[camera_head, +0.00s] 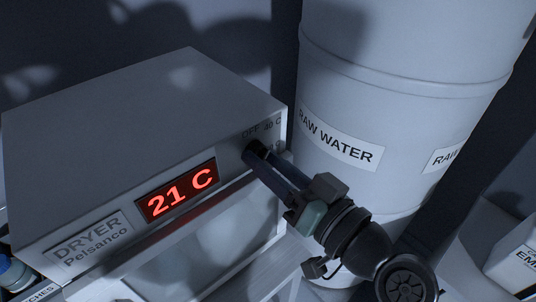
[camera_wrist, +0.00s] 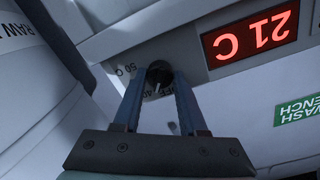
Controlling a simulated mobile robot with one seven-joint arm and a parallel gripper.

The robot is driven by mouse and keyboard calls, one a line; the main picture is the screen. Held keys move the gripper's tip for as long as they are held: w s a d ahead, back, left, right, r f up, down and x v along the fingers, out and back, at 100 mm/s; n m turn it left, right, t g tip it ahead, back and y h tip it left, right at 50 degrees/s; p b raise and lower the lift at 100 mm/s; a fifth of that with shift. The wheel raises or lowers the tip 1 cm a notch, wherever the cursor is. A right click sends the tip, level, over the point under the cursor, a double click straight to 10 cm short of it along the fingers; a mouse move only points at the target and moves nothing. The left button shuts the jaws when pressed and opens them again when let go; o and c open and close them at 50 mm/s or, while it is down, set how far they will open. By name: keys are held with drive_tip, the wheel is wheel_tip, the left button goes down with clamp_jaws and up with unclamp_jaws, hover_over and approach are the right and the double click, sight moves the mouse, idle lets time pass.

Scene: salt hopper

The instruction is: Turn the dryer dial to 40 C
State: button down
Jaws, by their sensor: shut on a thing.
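The dryer (camera_head: 140,120) is a pale grey box with a DRYER Pelsanco label. Its red display (camera_head: 178,191) reads 21 C; it also shows upside down in the wrist view (camera_wrist: 250,40). The dial (camera_wrist: 158,73) is a small dark round knob on the front panel. My gripper (camera_wrist: 160,84) is shut on the dial, one dark finger on each side. In the head view my gripper (camera_head: 259,156) reaches the panel's right end and mostly hides the dial. OFF and 40 C markings show above it there; 50 C shows in the wrist view. The dial's exact pointer setting is unclear.
A large RAW WATER barrel (camera_head: 385,85) stands close to the right of the dryer. A white labelled box (camera_head: 515,255) is at the far right. A blue-capped item (camera_head: 12,272) is at the lower left. A green wash bench label (camera_wrist: 297,110) shows in the wrist view.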

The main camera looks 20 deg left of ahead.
drive_tip(key=shift+m+p, duration=0.5)
drive_tip(key=shift+m, duration=0.6)
drive_tip(key=shift+c, duration=2.3)
unclamp_jaws()
drive_tip(key=shift+d, duration=0.1)
drive_tip(key=b+v, duration=0.3)
drive_tip(key=v, duration=0.9)
drive_tip(key=shift+s+d, duration=0.25)
drive_tip(key=shift+d, duration=0.1)
